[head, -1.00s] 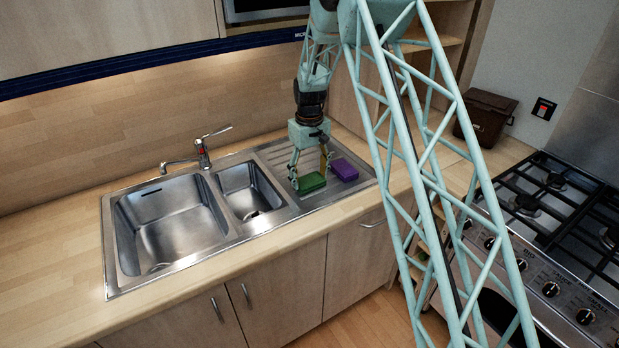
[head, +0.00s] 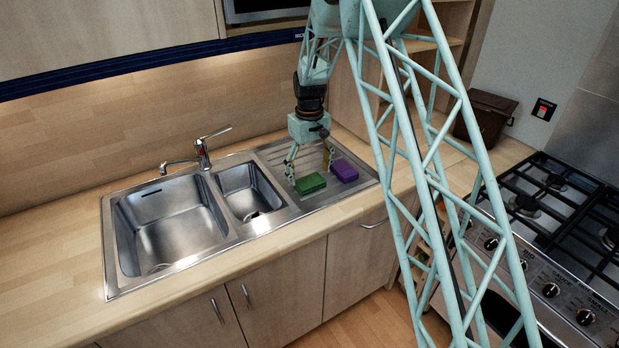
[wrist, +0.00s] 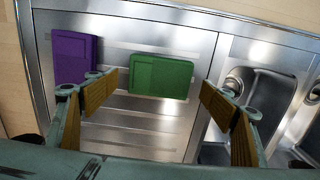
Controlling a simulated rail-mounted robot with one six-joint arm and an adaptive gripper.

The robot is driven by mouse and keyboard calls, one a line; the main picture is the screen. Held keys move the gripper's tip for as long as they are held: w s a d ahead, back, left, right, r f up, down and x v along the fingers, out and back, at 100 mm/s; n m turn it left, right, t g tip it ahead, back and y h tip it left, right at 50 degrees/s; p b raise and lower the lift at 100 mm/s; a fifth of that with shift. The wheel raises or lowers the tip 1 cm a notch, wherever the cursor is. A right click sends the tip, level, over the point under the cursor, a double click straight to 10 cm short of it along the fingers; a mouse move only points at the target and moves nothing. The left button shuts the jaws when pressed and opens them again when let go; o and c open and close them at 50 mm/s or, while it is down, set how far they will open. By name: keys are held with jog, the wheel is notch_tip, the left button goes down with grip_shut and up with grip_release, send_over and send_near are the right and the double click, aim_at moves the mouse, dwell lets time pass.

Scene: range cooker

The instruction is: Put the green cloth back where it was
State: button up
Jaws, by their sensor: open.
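The green cloth (head: 310,184) is a folded, flat block lying on the ribbed steel drainer, right of the small sink bowl. It also shows in the wrist view (wrist: 160,76). My gripper (head: 310,172) points down over it. In the wrist view its two fingers (wrist: 150,100) are spread wide, one toward each side of the green cloth, with nothing between the pads. The cloth lies flat and apart from the fingers in that view. A purple cloth (head: 344,171) of similar shape lies on the drainer to the right; it is at the left in the wrist view (wrist: 74,58).
The drainer (head: 318,202) joins a small bowl (head: 246,190) and a large bowl (head: 168,225), with a tap (head: 200,152) behind. A cooker (head: 560,240) stands right, near a brown box (head: 485,118). The worktop left of the sink is clear.

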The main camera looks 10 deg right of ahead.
aim_at(310, 181)
notch_tip(310, 181, up, 10)
dwell(0.6)
dwell(0.7)
